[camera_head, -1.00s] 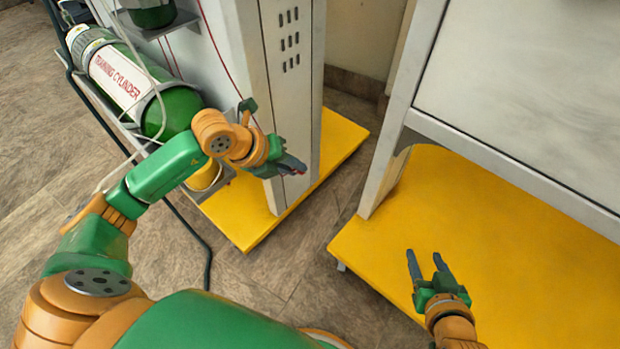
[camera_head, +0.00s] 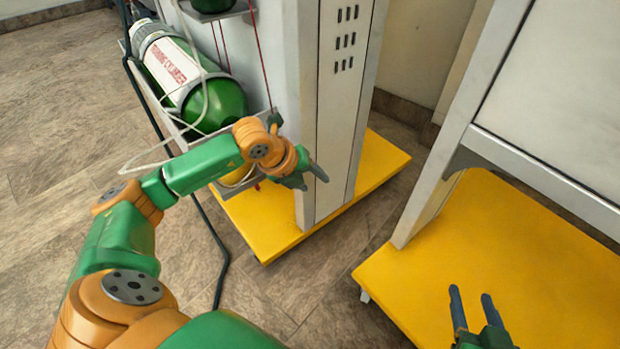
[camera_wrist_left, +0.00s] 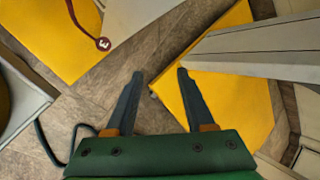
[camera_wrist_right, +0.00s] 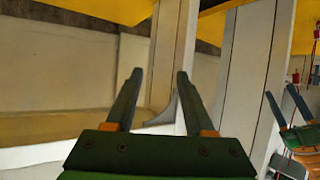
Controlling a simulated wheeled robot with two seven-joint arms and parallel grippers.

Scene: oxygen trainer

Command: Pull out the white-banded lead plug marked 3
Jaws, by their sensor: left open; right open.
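In the left wrist view, a dark red lead ends in a small round dark red piece (camera_wrist_left: 103,43) with a white mark like a 3 turned on its side. No white band can be made out. My left gripper (camera_head: 312,180) is open and empty, beside the lower front of the grey-white cabinet (camera_head: 337,110). In the left wrist view its fingers (camera_wrist_left: 160,73) are apart, with the round piece beyond them to the left, not touching. My right gripper (camera_head: 471,293) is open and empty over the yellow base on the right.
A green training cylinder (camera_head: 215,105) lies on the cabinet's left side, with a dark hose (camera_head: 222,262) on the floor. The cabinet stands on a yellow base (camera_head: 270,240). A second grey-white unit (camera_head: 560,110) stands right on another yellow base (camera_head: 440,270). Bare floor lies between them.

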